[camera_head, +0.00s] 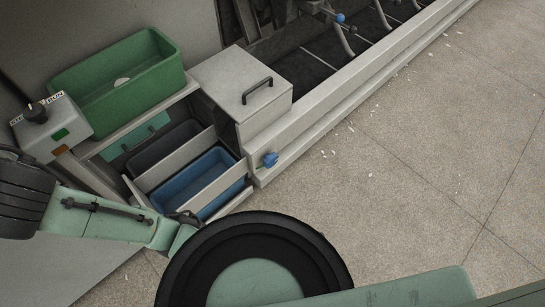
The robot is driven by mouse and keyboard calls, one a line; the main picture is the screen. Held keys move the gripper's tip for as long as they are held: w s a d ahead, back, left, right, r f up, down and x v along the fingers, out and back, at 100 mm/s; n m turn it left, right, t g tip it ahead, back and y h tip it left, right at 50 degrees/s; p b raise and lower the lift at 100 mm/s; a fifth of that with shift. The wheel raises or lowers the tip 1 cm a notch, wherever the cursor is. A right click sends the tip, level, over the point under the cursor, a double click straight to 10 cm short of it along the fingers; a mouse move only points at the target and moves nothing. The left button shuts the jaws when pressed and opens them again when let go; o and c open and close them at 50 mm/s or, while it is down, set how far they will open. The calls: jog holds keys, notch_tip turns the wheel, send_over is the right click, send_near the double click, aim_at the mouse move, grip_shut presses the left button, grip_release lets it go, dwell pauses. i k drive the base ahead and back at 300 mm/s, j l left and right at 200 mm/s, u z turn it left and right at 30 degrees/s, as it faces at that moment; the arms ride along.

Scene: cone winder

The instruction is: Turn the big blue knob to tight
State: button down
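A blue knob (269,160) sits low on the front corner of the pale machine body, with a small green mark beside its left side. I cannot read its setting from here. My green arm link comes in from the left and ends behind the big round black part of my body. A small dark piece at its end, seemingly my gripper (185,217), shows near the blue bin's front edge, left of the knob and apart from it. Its fingers are mostly hidden, so I cannot tell how they stand.
A blue bin (205,181) sits in the open compartment left of the knob. A green bin (118,82) stands above, beside a switch box (52,127) with a black knob. A lidded box (243,85) has a black handle. The speckled floor (400,190) at right is clear except for scraps.

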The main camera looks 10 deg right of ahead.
aim_at(271, 159)
jog(key=k+l+z, duration=0.1)
jog(key=z, duration=0.25)
jog(key=k+l+z, duration=0.1)
jog(key=z, duration=0.3)
jog(key=k+l+z, duration=0.1)
jog(key=l+z, duration=0.25)
jog(key=j, duration=0.15)
